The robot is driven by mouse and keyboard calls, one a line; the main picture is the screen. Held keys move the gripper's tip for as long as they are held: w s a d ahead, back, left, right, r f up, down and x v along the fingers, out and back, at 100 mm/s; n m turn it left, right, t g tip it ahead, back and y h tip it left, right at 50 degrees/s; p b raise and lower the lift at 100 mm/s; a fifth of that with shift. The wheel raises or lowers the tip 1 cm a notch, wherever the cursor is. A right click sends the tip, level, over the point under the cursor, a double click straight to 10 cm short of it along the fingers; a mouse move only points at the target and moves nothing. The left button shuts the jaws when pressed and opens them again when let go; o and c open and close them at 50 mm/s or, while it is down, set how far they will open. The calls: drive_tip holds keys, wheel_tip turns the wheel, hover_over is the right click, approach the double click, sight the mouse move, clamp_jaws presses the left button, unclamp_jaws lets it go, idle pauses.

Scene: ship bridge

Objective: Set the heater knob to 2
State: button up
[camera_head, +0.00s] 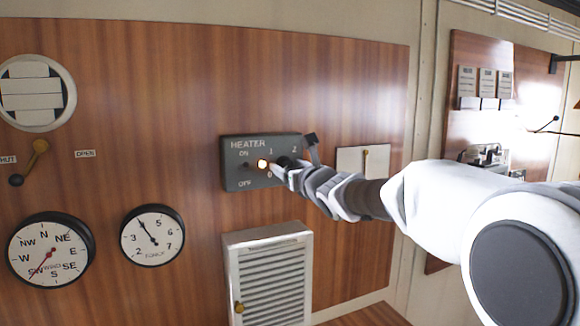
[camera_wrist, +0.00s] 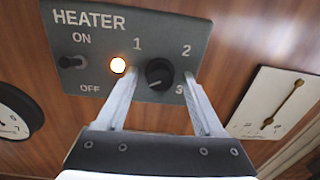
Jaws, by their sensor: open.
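The heater panel (camera_head: 235,178) is a dark grey box on the wood wall; it also shows in the wrist view (camera_wrist: 190,22). Its black round knob (camera_wrist: 159,74) sits among the numbers 1, 2 and 3. A pale mark seems to show at the knob's lower left, but its exact setting is hard to read. My gripper (camera_wrist: 161,78) is open, with one finger on each side of the knob and a gap visible around it. In the head view my gripper (camera_head: 292,163) is at the panel's right part and partly covers the knob and numbers.
A lit orange lamp (camera_wrist: 118,65) and an ON/OFF toggle (camera_wrist: 72,62) sit left of the knob. A white gauge plate (camera_wrist: 262,102) is mounted to the right. A louvred white cabinet (camera_head: 268,275) is below the panel, and round dials (camera_head: 152,236) are to the left.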

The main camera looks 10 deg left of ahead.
drive_tip(key=shift+c, duration=0.3)
clamp_jaws()
